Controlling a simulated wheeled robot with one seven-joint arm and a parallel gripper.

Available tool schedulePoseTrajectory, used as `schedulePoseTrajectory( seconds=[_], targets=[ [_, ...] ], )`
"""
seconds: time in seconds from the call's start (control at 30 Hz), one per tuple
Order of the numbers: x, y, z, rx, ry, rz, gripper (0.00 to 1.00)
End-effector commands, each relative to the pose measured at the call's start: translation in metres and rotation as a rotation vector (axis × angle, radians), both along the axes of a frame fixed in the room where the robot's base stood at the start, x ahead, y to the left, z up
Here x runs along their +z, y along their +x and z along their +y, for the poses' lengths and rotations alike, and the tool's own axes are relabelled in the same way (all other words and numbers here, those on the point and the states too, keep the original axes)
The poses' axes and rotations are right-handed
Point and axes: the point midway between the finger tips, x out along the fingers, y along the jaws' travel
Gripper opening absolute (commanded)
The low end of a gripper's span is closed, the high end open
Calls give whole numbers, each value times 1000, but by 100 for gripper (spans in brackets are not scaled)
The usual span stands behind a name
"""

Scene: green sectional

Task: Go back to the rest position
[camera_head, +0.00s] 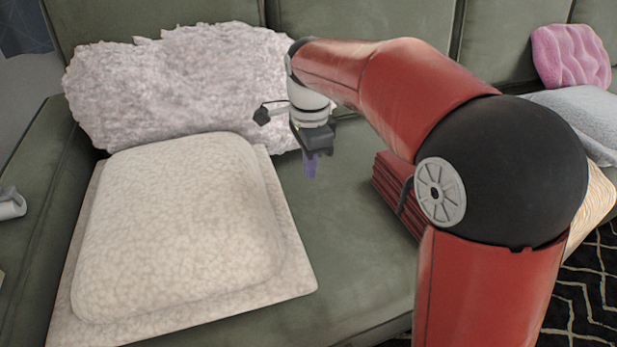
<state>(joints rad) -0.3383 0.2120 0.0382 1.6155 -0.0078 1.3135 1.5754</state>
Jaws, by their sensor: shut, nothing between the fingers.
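My gripper (311,166) points down above the green sofa seat (345,230), just right of the cream cushion. Its purple fingers are together, with nothing seen between them. My red arm reaches in from the lower right, bends at a large black joint and runs left to the wrist. The wrist hangs in front of the fluffy pinkish-white pillow. I cannot tell the exact height of the fingertips above the seat.
A large cream cushion (180,220) lies on the left seat. The fluffy pillow (170,85) leans on the backrest behind it. A pink cushion (570,57) and a grey cushion (590,115) are at right. Bare seat shows below my gripper.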

Motion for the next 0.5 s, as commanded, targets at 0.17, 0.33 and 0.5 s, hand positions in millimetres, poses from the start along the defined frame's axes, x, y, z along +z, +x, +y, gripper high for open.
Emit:
schedulePoseTrajectory(
  seconds=[0.17,0.33,0.5],
  targets=[
    [9,0,0,0,0,0,0],
    [19,-10,-14,58,8,-28,0],
    [43,-51,-60,290,10,-130,0]
  ],
)
